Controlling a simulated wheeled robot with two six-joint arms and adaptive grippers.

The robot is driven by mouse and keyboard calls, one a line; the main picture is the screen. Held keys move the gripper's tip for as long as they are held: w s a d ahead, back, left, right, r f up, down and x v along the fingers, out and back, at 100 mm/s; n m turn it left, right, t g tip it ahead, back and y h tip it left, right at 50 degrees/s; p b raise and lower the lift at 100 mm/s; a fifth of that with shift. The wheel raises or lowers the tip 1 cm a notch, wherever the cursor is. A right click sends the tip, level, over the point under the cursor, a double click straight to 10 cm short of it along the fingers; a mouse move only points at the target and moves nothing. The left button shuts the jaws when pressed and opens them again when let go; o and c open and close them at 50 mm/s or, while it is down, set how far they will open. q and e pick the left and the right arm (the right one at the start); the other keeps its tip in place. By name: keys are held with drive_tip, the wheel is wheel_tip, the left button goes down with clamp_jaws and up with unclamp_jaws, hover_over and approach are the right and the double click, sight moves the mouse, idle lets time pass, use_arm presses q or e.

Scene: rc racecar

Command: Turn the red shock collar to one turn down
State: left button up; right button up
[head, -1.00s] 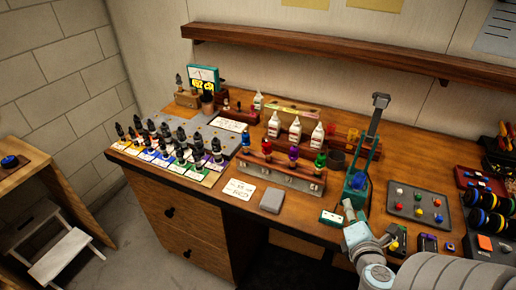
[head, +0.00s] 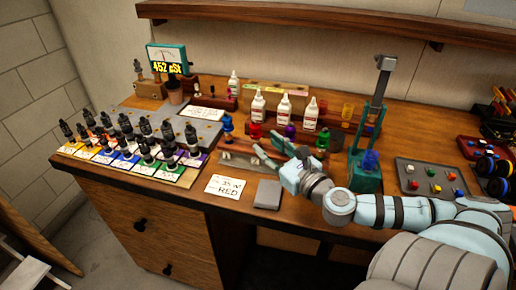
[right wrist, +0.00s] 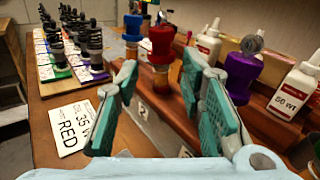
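The red shock (head: 255,131) stands upright in a wooden rack (head: 237,161) with shocks of other colours. It also shows in the right wrist view (right wrist: 161,42), between the blue shock (right wrist: 132,28) and the purple shock (right wrist: 241,72). My right gripper (head: 267,144) is open and empty, with its fingers reaching toward the red shock from the front right. In the right wrist view the red shock stands beyond the gap between the teal fingertips (right wrist: 158,75). I cannot make out its collar clearly. My left gripper is not in view.
A card with RED on it (head: 225,186) and a grey pad (head: 268,194) lie in front of the rack. White bottles (head: 258,107) stand behind it. Several dark shocks (head: 145,133) stand at the left. A teal stand (head: 366,180) is close to my right arm.

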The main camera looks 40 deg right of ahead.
sight(260, 138)
drive_tip(key=w, duration=0.1)
drive_tip(key=w+b, duration=0.1)
drive_tip(key=w, duration=0.1)
drive_tip(key=shift+w+d, duration=0.3)
drive_tip(key=shift+w, duration=0.05)
drive_tip(key=shift+w+a, duration=0.1)
drive_tip(key=shift+w, duration=0.55)
drive_tip(key=shift+r, duration=0.1)
clamp_jaws()
